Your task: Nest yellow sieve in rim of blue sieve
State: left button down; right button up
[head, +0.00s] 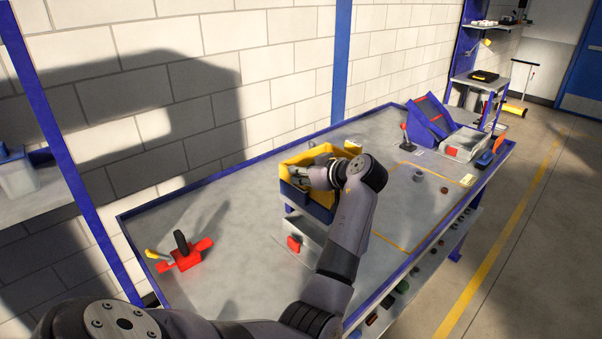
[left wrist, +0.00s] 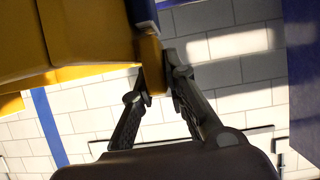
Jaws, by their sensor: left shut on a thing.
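The yellow sieve (head: 292,191) sits at the blue sieve (head: 318,211), with its yellow walls rising above the blue rim. I cannot tell whether it is fully seated in the rim. My left gripper (head: 300,175) reaches over the sieves from the right and is shut on a yellow tab of the yellow sieve. In the left wrist view, the fingers (left wrist: 155,78) close on this tab beside the large yellow body (left wrist: 85,35). A dark blue piece shows at the top of that view. My arm hides part of both sieves. My right gripper is out of view.
A grey tray (head: 305,240) with a red front piece stands below the sieves. A red clamp-like tool (head: 185,258) lies at the table's left. A blue sloped stand (head: 428,118) and grey bin (head: 465,145) are at the far end. The yellow-outlined table area is mostly clear.

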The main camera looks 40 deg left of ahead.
pick_arm(q)
jog(key=shift+f, duration=0.1)
jog(key=c, duration=1.5)
grip_release()
jog(key=shift+f, duration=0.1)
jog(key=shift+d, duration=0.1)
jog(key=v, duration=1.2)
